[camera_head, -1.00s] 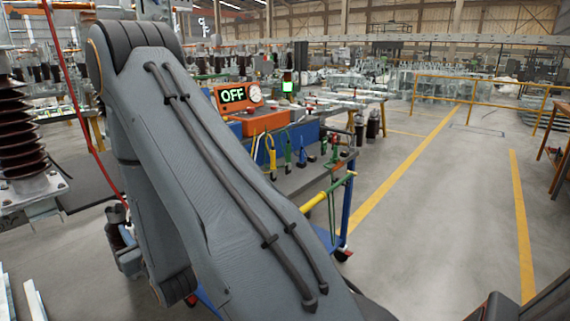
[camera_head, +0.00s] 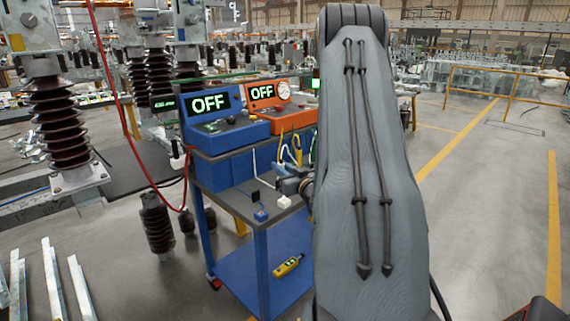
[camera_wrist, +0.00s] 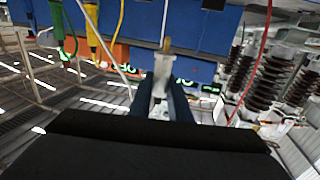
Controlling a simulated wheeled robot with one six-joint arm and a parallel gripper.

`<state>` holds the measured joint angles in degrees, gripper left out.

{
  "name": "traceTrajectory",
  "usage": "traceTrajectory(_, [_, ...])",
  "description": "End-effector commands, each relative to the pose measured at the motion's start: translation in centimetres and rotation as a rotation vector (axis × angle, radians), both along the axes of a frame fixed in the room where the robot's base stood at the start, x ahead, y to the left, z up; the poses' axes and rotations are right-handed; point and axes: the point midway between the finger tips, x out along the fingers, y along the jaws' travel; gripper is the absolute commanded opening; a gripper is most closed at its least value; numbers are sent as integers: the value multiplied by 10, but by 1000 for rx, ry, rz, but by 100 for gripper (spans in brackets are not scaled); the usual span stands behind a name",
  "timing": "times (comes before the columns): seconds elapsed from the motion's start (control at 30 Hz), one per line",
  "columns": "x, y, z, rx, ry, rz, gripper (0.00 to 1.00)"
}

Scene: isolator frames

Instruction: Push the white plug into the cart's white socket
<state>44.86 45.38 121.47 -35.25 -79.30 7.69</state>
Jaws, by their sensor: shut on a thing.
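In the wrist view, my gripper (camera_wrist: 164,98) has its two dark fingers around a pale, whitish piece, which looks like the white plug (camera_wrist: 161,74). A brownish tip shows beyond it, close to the cart's blue side. In the head view, my arm covers much of the cart; my gripper (camera_head: 291,185) shows only partly at its left edge, low over the grey cart top. A small white block (camera_head: 284,203), apparently the white socket, sits near the cart top's front edge, just below the gripper. Whether plug and socket touch is not clear.
The blue cart (camera_head: 262,262) carries a blue box (camera_head: 225,118) and an orange box (camera_head: 282,104), both reading OFF. A blue block (camera_head: 261,215) sits left of the white one. A yellow device (camera_head: 288,266) lies on the lower shelf.

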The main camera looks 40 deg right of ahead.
Motion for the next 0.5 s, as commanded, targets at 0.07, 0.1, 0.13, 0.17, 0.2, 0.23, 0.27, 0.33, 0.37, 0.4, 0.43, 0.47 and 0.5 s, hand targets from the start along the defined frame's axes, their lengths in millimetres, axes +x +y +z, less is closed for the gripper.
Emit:
traceTrajectory(0.07, [-4,-7,2,-3,2,-4,0])
traceTrajectory(0.1, [-5,-8,2,-3,3,-4,0])
traceTrajectory(0.13, [-5,-9,2,-3,3,-4,0])
traceTrajectory(0.17, [-5,-9,2,-3,3,-4,0])
traceTrajectory(0.2, [-5,-9,2,-3,3,-4,0])
traceTrajectory(0.23, [-5,-8,2,-3,3,-3,0])
traceTrajectory(0.27, [-5,-8,2,-3,3,-3,0])
traceTrajectory(0.33, [-5,-8,2,-3,3,-4,0])
traceTrajectory(0.37, [-5,-8,2,-3,3,-4,0])
traceTrajectory(0.4, [-5,-8,2,-3,3,-4,0])
traceTrajectory(0.43, [-5,-8,2,-3,3,-4,0])
traceTrajectory(0.47, [-5,-8,2,-3,3,-4,0])
traceTrajectory(0.5, [-6,-8,2,-3,3,-4,0])
